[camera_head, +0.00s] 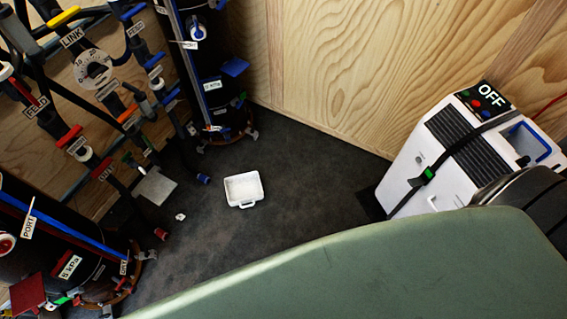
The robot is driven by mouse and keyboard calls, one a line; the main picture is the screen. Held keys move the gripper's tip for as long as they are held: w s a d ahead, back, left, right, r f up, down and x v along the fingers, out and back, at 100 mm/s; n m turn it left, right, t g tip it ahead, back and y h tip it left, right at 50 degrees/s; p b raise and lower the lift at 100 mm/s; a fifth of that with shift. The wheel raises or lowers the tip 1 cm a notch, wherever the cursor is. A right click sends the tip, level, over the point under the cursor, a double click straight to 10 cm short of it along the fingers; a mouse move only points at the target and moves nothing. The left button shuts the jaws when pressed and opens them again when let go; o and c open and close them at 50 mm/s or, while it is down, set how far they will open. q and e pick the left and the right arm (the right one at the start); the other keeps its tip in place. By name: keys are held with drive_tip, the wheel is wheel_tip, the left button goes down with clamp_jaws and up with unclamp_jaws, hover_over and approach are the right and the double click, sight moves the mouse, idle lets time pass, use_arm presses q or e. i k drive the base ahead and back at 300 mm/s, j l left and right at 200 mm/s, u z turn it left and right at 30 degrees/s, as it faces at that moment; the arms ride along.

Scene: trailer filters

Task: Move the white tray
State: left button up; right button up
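The white tray (243,204) is a small, shallow, rectangular tray with a handle on its near side. It lies on the dark grey floor near the middle of the view and looks empty. Neither of my grippers can be made out. A dark rounded shape at the right edge may be part of my arm, but I cannot tell. Nothing is seen touching the tray.
Black filter columns (212,85) with labelled pipes and valves stand at the left. A white machine marked OFF (447,150) stands at the right by the plywood wall (335,60). A large green surface (400,270) fills the lower right. Dark floor (310,190) is clear right of the tray.

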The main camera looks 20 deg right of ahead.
sight(246, 188)
drive_tip(key=z, duration=0.25)
drive_tip(key=u, duration=0.5)
drive_tip(key=l+u, duration=0.15)
drive_tip(key=u, duration=0.3)
drive_tip(key=l+u, duration=0.1)
drive_tip(key=u, duration=0.9)
drive_tip(key=l+u, duration=0.15)
drive_tip(key=u, duration=0.8)
drive_tip(key=k+l+u, duration=0.1)
drive_tip(key=u, duration=0.9)
drive_tip(key=k+l+u, duration=0.1)
drive_tip(key=k+u, duration=0.45)
drive_tip(key=k+z, duration=0.25)
drive_tip(key=z, duration=0.15)
drive_tip(key=k+l+z, duration=0.2)
drive_tip(key=z, duration=0.2)
drive_tip(key=k, duration=0.05)
